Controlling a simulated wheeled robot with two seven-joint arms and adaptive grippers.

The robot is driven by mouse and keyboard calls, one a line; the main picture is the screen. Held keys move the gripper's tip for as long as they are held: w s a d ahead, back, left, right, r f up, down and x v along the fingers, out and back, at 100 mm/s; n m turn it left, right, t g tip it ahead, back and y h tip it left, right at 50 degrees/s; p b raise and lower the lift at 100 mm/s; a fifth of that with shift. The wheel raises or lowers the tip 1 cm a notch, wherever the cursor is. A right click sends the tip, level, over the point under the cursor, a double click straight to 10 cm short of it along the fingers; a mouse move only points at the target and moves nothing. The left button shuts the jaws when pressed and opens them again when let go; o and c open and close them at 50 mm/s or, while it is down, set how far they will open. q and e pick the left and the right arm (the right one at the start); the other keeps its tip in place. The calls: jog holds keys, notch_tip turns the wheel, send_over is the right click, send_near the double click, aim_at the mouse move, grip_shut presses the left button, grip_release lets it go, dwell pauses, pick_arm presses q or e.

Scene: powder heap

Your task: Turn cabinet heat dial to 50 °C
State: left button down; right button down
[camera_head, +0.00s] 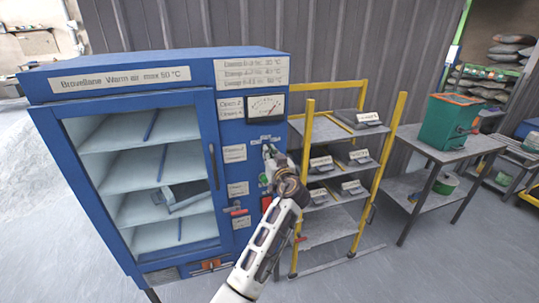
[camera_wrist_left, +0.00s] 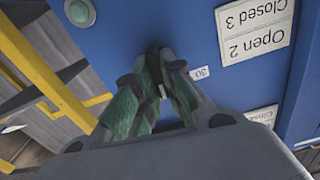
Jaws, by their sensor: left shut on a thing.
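The blue heating cabinet (camera_head: 170,62) stands at left with its glass door shut. Its right-hand panel carries a gauge (camera_head: 265,107), labels and controls. My left gripper (camera_head: 268,152) is at this panel, below the gauge. In the left wrist view the green-padded fingers (camera_wrist_left: 160,62) are shut on the heat dial (camera_wrist_left: 162,91), of which only a small part shows between them. A small "30" label (camera_wrist_left: 200,73) is beside the fingers. The dial's setting is hidden. My right gripper is in neither view.
A red lever (camera_head: 236,210) sits lower on the cabinet's panel. A yellow-framed shelf rack (camera_head: 308,135) stands close to the right of the cabinet. Further right, a grey table (camera_head: 450,152) bears a green bin (camera_head: 447,122). The floor in front is open.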

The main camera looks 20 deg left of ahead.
pick_arm(q)
jog(key=shift+w+d+m+p, duration=0.1)
jog(key=shift+m+p, duration=0.55)
jog(key=shift+m, duration=1.4)
jog(key=shift+d+m+p, duration=0.1)
jog(key=shift+m+p, duration=0.5)
jog(key=shift+m, duration=1.45)
jog(key=c, duration=1.5)
grip_release()
jog(key=shift+v, duration=3.7)
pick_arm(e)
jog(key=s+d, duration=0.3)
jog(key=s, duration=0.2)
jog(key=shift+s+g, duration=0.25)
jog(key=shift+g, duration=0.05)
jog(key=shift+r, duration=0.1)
